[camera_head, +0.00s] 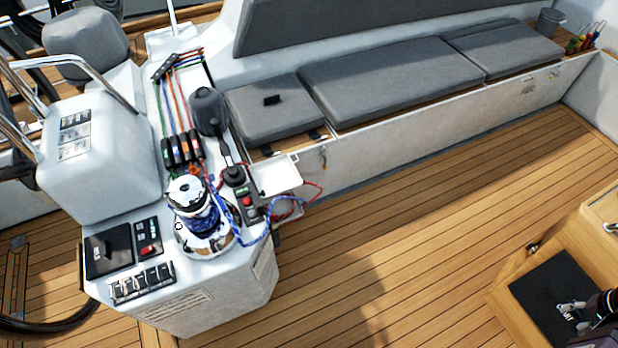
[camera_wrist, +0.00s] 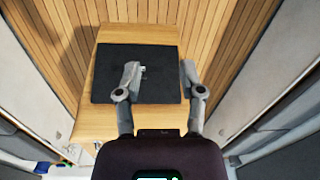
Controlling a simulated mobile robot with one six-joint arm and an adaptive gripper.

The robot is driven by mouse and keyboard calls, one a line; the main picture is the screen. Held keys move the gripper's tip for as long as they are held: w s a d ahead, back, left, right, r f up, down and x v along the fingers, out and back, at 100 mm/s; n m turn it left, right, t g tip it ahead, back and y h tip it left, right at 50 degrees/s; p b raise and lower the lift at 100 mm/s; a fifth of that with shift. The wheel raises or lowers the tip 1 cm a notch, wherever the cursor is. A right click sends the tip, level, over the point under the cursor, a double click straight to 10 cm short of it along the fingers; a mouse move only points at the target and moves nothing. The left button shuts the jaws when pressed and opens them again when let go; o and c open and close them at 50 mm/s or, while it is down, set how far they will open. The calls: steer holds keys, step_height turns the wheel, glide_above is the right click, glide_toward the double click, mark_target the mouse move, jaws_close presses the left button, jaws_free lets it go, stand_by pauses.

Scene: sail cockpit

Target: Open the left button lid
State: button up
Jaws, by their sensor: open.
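On the white console, a left panel with a red button (camera_head: 149,238) sits beside a flat black square (camera_head: 108,250). A second panel with red and green buttons (camera_head: 246,203) sits further right, next to the winch, with a white flap (camera_head: 278,175) standing out beside it. I cannot tell for certain which part is the left button lid, or whether it is shut. My gripper (camera_head: 570,310) is at the far lower right in the head view, well away from the console. In the wrist view my gripper (camera_wrist: 160,72) is open and empty, its fingers apart over a black pad (camera_wrist: 108,75).
The winch (camera_head: 190,197) with blue rope stands between the two button panels. A row of switches (camera_head: 143,282) lies at the console's front edge. A steering console (camera_head: 98,150) with a metal rail stands behind. The wooden deck (camera_head: 390,240) between console and wooden box (camera_head: 520,283) is clear.

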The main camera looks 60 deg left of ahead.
steer(key=d, duration=0.1)
steer(key=d+r, duration=0.1)
steer(key=s+d+p, duration=0.1)
steer(key=shift+d+r+m+h, duration=0.15)
steer(key=shift+r+m+h, duration=0.15)
steer(key=shift+r+h, duration=0.1)
steer(key=shift+o, duration=0.4)
